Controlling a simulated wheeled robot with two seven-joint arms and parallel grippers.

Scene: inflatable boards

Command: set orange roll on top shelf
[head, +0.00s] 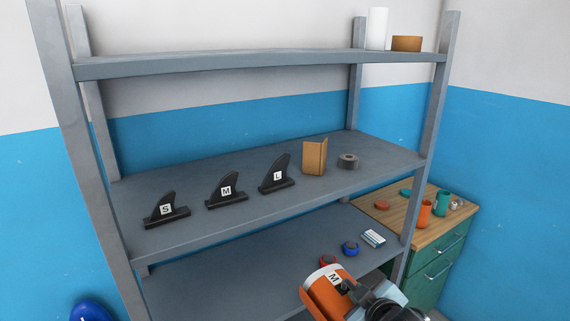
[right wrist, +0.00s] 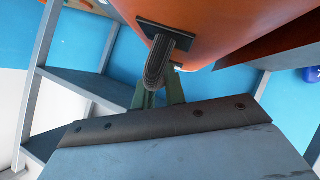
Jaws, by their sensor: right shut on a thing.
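The orange roll (head: 318,290), with a white end and a white label marked M, is at the bottom of the head view, in front of the lower shelf. My right gripper (head: 362,299) is shut on it at its right side, by what looks like a black handle. In the right wrist view the roll's orange surface (right wrist: 225,25) fills the top, with the black handle at the jaws (right wrist: 160,90). The top shelf (head: 230,66) is a grey board, well above the roll. My left gripper is not in view.
A white cylinder (head: 377,29) and a brown low piece (head: 406,44) stand at the top shelf's right end; its left and middle are clear. Grey posts (head: 427,120) flank the shelves.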

